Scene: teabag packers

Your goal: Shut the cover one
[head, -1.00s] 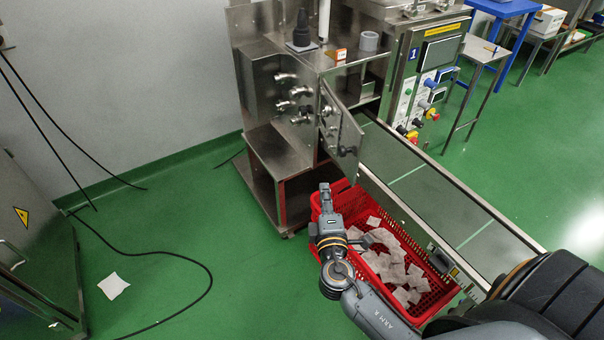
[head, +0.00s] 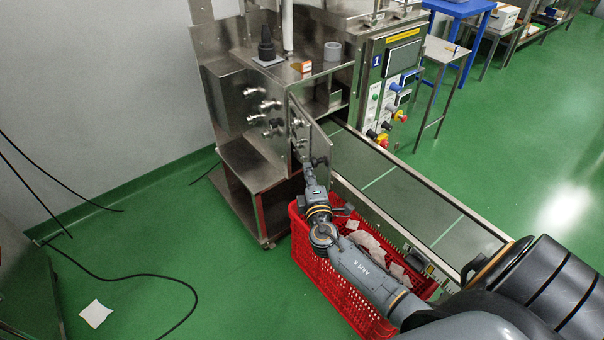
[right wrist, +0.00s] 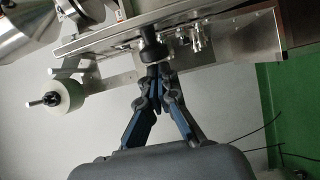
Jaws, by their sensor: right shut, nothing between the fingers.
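The cover is a metal door (head: 319,142) on the front of the steel machine. It stands swung open, out from the machine body, with a dark knob low on its face. My right gripper (head: 309,169) is at the door's lower edge, close to that knob. In the right wrist view my right gripper (right wrist: 158,70) has its fingertips together with nothing between them. The tips are right at a black knob (right wrist: 152,50); I cannot tell whether they touch it. My left gripper is not in view.
A red crate (head: 335,290) with white teabags is on the floor under my right arm. A conveyor (head: 400,195) runs from the machine toward the lower right. A control panel (head: 392,85) stands behind it. Black cables lie on the green floor at left, where there is room.

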